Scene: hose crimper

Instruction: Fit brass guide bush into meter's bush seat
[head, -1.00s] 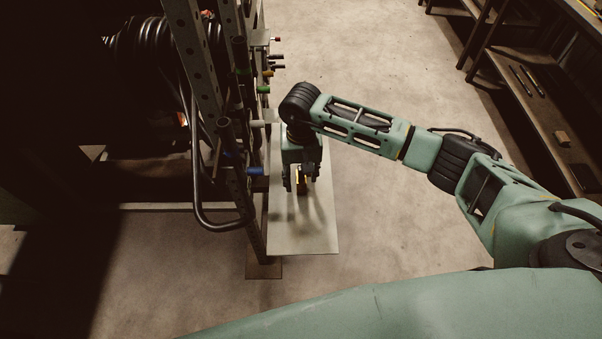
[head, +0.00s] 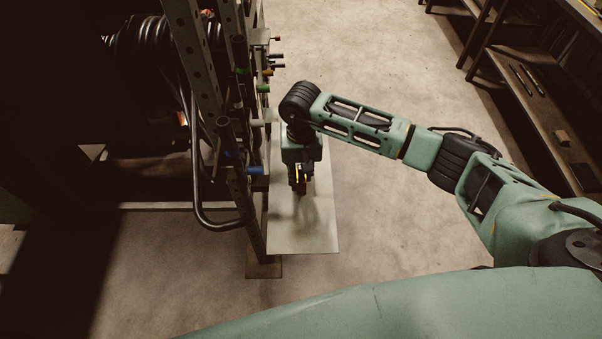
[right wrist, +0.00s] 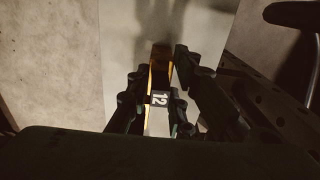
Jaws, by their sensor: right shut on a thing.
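My right gripper (head: 300,187) points down over a pale flat shelf plate (head: 318,238). It is shut on a small dark piece with brass-orange edges (right wrist: 160,98). In the right wrist view the piece sits between the two fingers (right wrist: 161,66) and bears a white "12". It may be the brass guide bush, but its shape is mostly hidden by the fingers. I cannot tell whether it still touches the plate. I cannot make out the meter or its bush seat. My left gripper is not in view.
A dark perforated rack (head: 200,75) stands just left of the plate, with coloured pegs such as a blue one (head: 254,170) and a green one (head: 263,88). A bent black tube (head: 205,215) hangs beside it. A shelf unit (head: 530,90) is at far right. Floor between is clear.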

